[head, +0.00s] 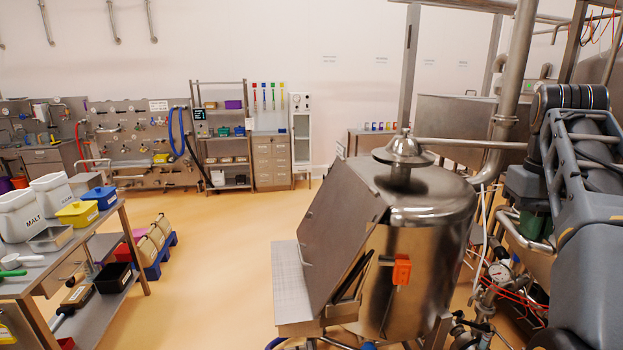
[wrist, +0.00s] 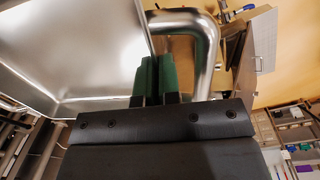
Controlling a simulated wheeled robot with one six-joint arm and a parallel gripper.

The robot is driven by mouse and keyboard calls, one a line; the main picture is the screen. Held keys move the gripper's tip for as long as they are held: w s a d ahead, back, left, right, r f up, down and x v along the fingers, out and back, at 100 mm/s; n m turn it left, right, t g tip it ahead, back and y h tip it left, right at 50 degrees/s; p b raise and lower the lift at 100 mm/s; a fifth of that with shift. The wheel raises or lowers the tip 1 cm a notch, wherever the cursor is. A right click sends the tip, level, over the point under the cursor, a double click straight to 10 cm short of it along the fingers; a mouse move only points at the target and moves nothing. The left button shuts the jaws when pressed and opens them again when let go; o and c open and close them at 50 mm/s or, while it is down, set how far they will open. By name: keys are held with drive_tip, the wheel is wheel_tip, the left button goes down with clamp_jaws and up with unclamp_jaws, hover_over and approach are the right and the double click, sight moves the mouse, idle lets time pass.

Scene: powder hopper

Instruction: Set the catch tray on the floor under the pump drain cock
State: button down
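In the wrist view a shiny steel pan with a raised rim, which looks like the catch tray (wrist: 75,45), fills the left side. My gripper (wrist: 154,75) has two green-padded fingers close together on the edge of this pan, with its wall running in between them. A thick bent steel tube (wrist: 205,50) passes just right of the fingers. A pressure gauge (head: 500,272) and valve fittings (head: 487,296) show low at the right; I cannot make out which part is the drain cock.
The steel hopper (head: 420,245) with its slanted lid and side shelf (head: 289,280) stands at centre right. Orange floor (head: 220,250) is clear between. Red hoses lie near the gauge.

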drive_tip(key=w+a+f+n, duration=0.2)
drive_tip(key=w+a+f, duration=0.1)
drive_tip(key=w+f, duration=1.2)
drive_tip(key=a+f+n, duration=0.4)
drive_tip(key=a+f, duration=1.1)
drive_tip(key=f, duration=0.4)
